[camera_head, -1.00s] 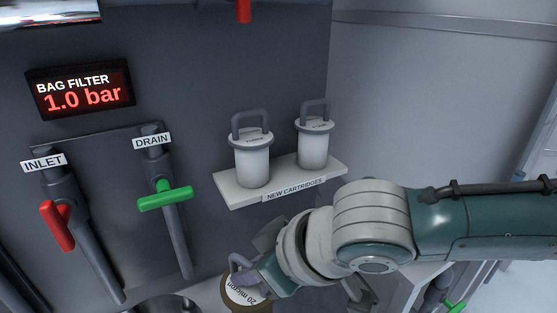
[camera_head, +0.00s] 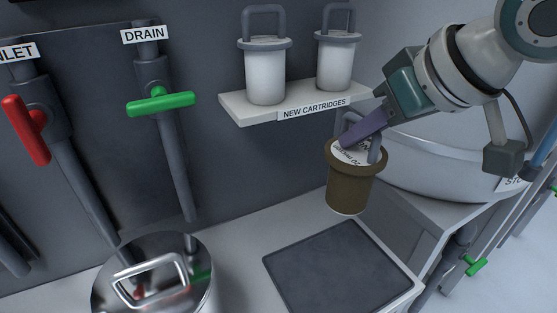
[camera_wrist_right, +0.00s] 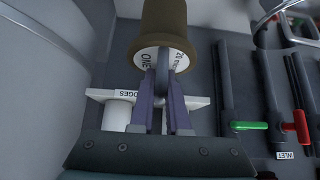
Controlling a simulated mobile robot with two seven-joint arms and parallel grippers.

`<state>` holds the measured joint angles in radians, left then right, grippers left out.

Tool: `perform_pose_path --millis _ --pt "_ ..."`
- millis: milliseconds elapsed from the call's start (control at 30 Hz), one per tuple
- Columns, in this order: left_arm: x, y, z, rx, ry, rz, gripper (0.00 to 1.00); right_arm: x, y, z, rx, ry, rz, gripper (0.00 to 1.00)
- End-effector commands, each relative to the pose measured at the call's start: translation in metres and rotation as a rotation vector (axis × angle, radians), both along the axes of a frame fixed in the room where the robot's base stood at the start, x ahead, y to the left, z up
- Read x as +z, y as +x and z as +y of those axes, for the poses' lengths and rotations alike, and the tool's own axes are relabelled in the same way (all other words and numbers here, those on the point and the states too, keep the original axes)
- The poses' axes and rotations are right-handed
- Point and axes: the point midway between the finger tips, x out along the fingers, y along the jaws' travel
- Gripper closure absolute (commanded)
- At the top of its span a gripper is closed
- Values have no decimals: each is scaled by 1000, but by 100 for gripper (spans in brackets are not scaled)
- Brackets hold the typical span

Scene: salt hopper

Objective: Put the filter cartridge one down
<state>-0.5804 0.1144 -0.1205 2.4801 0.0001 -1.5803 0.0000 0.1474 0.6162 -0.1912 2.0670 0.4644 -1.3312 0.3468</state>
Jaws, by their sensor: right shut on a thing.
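The filter cartridge one (camera_head: 350,188) is a brown cylinder with a white labelled top and a grey loop handle. It hangs upright in the air, above and behind the dark square mat in the head view. My right gripper (camera_head: 362,138) is shut on its handle. In the right wrist view the purple fingers (camera_wrist_right: 162,108) close on the handle, and the brown cartridge (camera_wrist_right: 165,25) shows beyond them with part of its label, "ONE" and "20 micron". My left gripper is not in view.
A dark square mat (camera_head: 335,268) lies bare on the white counter. A shiny lidded housing (camera_head: 150,262) stands to its left. Two white cartridges (camera_head: 265,75) stand on the "NEW CARTRIDGES" shelf (camera_head: 240,107). A white basin (camera_head: 430,168) is at right. Red (camera_head: 26,130) and green (camera_head: 160,103) valve handles are at left.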

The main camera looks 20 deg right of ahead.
Motion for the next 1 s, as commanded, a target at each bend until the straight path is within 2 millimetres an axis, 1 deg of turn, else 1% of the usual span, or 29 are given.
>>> perform_pose_path --millis 33,100,167,267,500,600,700,867,1000 --pt "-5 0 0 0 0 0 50 -1 -2 -5 -9 -3 -2 100" --pt "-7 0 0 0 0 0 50 -2 -4 -10 -17 -6 -1 100" --pt "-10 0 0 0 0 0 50 -9 -5 -12 -22 -6 2 100" --pt "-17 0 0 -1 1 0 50 -32 -6 -12 -24 -7 5 100" --pt "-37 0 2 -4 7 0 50 -105 -6 -12 -24 -7 5 100" --pt "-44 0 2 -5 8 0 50 -129 -5 -12 -24 -7 2 100" --pt "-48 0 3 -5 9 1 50 -145 -5 -12 -21 -8 1 100" --pt "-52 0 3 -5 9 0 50 -158 -4 -12 -21 -8 -2 100" --pt "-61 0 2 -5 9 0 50 -181 -5 -12 -23 -7 1 100"
